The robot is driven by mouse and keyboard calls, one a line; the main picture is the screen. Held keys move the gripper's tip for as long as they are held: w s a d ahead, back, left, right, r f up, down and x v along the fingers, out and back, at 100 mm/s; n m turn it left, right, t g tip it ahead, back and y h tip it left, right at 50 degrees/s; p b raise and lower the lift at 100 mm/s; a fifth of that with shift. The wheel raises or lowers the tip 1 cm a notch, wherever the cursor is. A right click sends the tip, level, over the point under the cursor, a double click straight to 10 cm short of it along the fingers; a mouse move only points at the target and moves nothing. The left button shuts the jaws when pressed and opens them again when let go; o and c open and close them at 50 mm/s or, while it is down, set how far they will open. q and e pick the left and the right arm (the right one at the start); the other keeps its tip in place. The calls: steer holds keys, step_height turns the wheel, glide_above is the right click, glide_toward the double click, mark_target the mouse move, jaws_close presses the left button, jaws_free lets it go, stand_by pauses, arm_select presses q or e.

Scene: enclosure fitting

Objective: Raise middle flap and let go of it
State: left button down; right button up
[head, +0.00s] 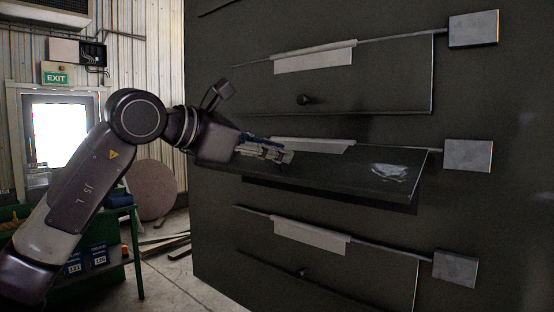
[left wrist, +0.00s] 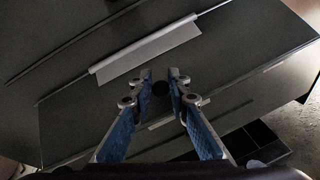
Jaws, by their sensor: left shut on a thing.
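The middle flap (head: 345,175) is a dark panel on the dark enclosure, hung from a rod along its top edge. It is tilted outward, its lower edge away from the wall, with a shadow under it. My left gripper (head: 287,156) is in front of the flap's left part. In the left wrist view its two fingers (left wrist: 160,76) are closed around a dark round knob (left wrist: 160,88) on the flap (left wrist: 235,65). The knob is hidden by the fingers in the head view. My right gripper is in neither view.
The upper flap (head: 375,85), with a dark knob (head: 305,99), and the lower flap (head: 370,272) lie above and below. Grey square plates (head: 467,155) stick out at the right ends of the rods. A green shelf (head: 118,265) stands at left.

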arm_select(q)
steer(key=shift+w+a+r, duration=0.1)
steer(key=shift+a+r, duration=0.15)
steer(key=shift+r, duration=0.6)
steer(key=c, duration=2.2)
jaws_free()
steer(key=o, duration=0.3)
steer(key=shift+w+d+f, duration=0.1)
steer(key=shift+w+f, duration=0.3)
steer(key=v, duration=1.2)
steer(key=shift+f, duration=0.1)
